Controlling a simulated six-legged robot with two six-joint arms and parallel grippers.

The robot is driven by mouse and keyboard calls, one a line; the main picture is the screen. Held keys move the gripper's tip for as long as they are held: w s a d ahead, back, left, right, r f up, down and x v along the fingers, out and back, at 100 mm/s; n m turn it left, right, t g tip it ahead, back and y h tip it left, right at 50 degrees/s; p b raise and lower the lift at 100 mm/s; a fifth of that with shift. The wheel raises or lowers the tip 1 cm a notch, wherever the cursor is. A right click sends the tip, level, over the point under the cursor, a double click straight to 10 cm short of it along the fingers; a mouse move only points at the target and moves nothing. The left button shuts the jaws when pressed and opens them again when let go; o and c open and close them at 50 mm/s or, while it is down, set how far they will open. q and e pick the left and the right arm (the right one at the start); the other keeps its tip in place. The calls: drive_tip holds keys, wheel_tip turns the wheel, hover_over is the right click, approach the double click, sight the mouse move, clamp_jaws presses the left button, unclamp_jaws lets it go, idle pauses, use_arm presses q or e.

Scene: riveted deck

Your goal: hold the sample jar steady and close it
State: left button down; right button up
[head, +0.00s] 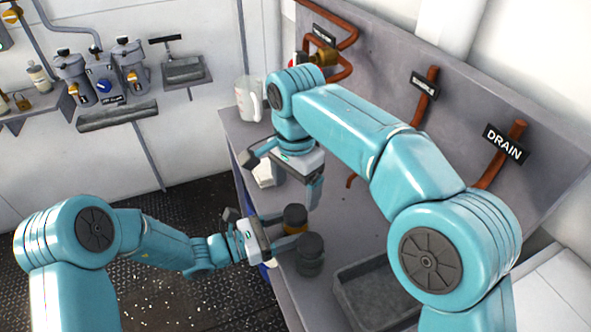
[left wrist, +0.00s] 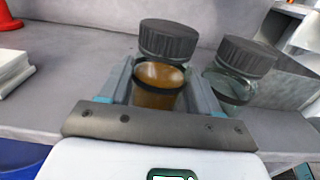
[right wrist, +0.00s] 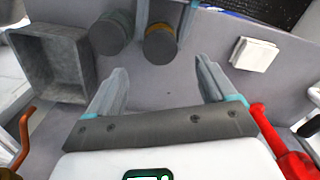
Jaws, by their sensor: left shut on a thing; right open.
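The sample jar with amber contents (head: 292,231) stands on the grey bench under a dark ribbed lid (left wrist: 168,40). My left gripper (head: 286,228) is shut around its body from the side. In the left wrist view the amber body (left wrist: 158,95) shows between the fingers, with a dark band below the lid. I cannot tell whether the lid is tight. A second jar (head: 309,258) with a dark lid and clear greenish glass (left wrist: 232,86) stands right beside it. My right gripper (head: 284,178) is open and empty, above the bench and apart from the jars, which show beyond its fingers (right wrist: 160,65).
An open grey tray (head: 345,290) sits at the bench's near end, close to the second jar. A white stack (right wrist: 255,54) and a white mug (head: 246,100) are farther along. A panel with copper pipes and a DRAIN sign (head: 505,143) rises behind the bench.

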wheel_tip(320, 180, up, 5)
drive_tip(key=shift+r, duration=0.1)
idle(0.3)
use_arm(q)
drive_tip(key=shift+c, duration=0.8)
unclamp_jaws()
drive_tip(key=b+v, duration=0.1)
drive_tip(key=v, duration=1.5)
drive_tip(key=shift+a+b, duration=0.2)
drive_tip(key=shift+b, duration=0.1)
use_arm(e)
drive_tip(key=shift+f, duration=0.9)
use_arm(q)
drive_tip(key=shift+s, duration=0.1)
use_arm(e)
drive_tip(key=shift+s, duration=0.1)
